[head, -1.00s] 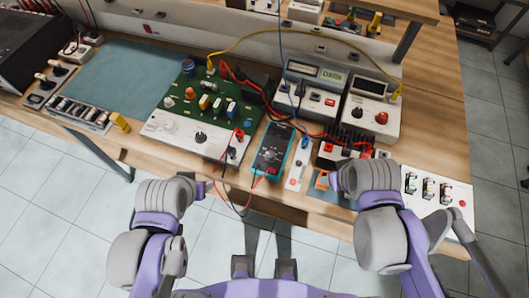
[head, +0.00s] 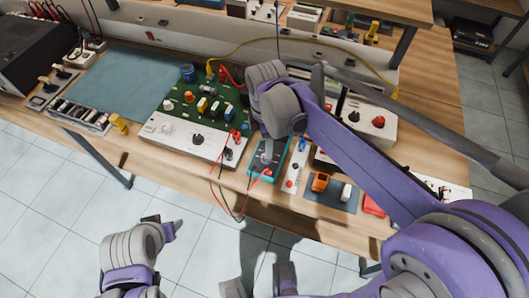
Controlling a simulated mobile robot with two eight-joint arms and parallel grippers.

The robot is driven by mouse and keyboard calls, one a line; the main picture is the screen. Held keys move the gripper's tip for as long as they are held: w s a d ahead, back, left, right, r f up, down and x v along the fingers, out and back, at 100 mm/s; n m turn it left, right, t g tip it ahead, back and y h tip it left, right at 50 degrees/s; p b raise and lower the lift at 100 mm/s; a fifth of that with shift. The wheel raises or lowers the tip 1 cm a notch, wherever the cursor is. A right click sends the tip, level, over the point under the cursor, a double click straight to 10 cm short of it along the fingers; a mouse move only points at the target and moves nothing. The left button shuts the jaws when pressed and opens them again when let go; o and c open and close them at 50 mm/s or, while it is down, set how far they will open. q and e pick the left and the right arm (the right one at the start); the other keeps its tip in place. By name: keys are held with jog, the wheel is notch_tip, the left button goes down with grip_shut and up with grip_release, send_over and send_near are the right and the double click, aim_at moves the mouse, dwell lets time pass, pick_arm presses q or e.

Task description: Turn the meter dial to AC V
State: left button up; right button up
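The teal multimeter (head: 258,177) lies near the front edge of the bench, with red and black leads at its lower end. My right arm reaches over it from the right. My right gripper (head: 267,155) points down over the meter's face, at or just above the dial. The gripper and wrist hide the dial and most of the display, so I cannot read the dial setting or tell whether the fingers touch it. My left gripper (head: 172,229) is in front of the bench, low and away from the meter; its finger opening is not clear.
A green circuit board (head: 214,113) with a white front panel stands left of the meter. A white strip (head: 293,168) is close on its right, then a dark mat (head: 328,196) with an orange part. Loose leads hang over the front edge.

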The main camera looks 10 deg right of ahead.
notch_tip(320, 180, down, 6)
jog(key=shift+r, duration=0.2)
grip_shut()
dwell(0.4)
